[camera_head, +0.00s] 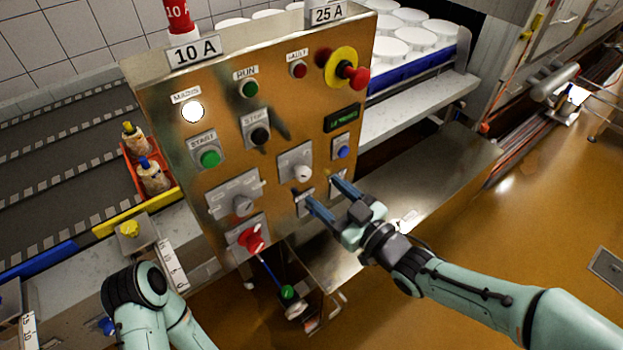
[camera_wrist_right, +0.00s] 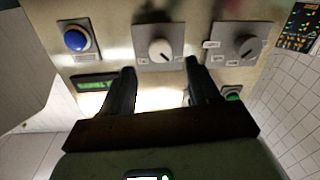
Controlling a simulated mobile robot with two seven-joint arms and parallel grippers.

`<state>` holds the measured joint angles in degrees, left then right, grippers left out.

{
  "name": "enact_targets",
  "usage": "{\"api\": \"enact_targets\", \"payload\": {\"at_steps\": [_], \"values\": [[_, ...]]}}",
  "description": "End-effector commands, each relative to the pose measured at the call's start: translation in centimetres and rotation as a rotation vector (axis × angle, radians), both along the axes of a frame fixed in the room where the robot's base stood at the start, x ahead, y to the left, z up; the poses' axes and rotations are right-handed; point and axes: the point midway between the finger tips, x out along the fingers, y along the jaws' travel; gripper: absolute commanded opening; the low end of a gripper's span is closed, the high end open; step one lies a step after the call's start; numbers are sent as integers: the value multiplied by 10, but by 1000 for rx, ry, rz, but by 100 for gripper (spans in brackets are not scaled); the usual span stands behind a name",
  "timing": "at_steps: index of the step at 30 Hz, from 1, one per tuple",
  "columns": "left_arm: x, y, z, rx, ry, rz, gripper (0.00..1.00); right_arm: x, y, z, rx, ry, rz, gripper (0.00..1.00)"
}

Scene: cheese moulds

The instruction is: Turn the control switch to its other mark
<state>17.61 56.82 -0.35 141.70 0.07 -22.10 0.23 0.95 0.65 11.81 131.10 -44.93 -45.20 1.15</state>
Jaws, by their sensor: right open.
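The steel control panel (camera_head: 225,140) stands in front of me with several buttons and knobs. A switch with a pale round knob on a grey plate (camera_head: 301,172) sits low in its middle; it also shows in the right wrist view (camera_wrist_right: 159,50). A second switch with a darker grey knob (camera_head: 243,205) is to its left; it also shows in the right wrist view (camera_wrist_right: 247,47). Label text on both is too small to read. My right gripper (camera_head: 324,190) is open and empty; in its wrist view, the pale knob appears between the fingertips. Contact is not visible. My left gripper is out of view.
A red handle (camera_head: 252,239) projects at the panel's bottom left. A red emergency button (camera_head: 357,77) juts out at the upper right. A blue button (camera_head: 342,152) is right of the pale knob. The orange floor at right is mostly clear.

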Motion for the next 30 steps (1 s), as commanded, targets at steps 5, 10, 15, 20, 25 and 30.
{"api": "enact_targets", "payload": {"at_steps": [5, 10, 15, 20, 25, 30], "values": [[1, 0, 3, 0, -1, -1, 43, 25, 22, 0, 1, 2, 3, 61], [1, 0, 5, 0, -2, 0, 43, 38, 33, 0, 0, 2, 1, 61], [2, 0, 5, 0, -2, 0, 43, 42, 36, 0, 1, 1, 0, 61], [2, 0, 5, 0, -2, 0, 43, 42, 36, 0, -1, 1, 0, 61], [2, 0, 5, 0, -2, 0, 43, 42, 36, 0, -1, 1, 0, 19], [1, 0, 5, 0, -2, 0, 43, 42, 35, 0, 0, 1, 0, 5]]}}
